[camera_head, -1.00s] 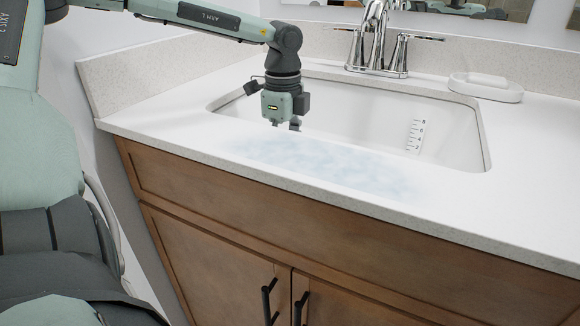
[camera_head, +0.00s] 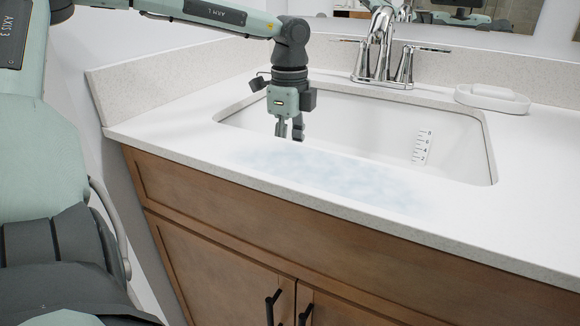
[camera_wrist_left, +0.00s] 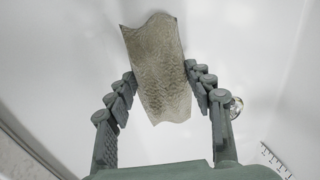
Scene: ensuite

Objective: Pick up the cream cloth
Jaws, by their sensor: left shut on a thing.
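The cream cloth (camera_wrist_left: 158,70) shows in the left wrist view as a curled, woven, grey-beige piece between the fingers of my left gripper (camera_wrist_left: 163,88). The fingers are shut on it near its middle and its upper end sticks out beyond them. In the head view my left gripper (camera_head: 290,137) points down inside the sink basin, near its left front part. The cloth cannot be made out there. My right gripper is in neither view.
The white sink (camera_head: 350,125) is set in a pale counter (camera_head: 480,225) over a brown wooden cabinet (camera_head: 230,230). A chrome faucet (camera_head: 383,55) and a white soap dish (camera_head: 492,98) stand behind it. A bluish patch (camera_head: 340,178) marks the front counter.

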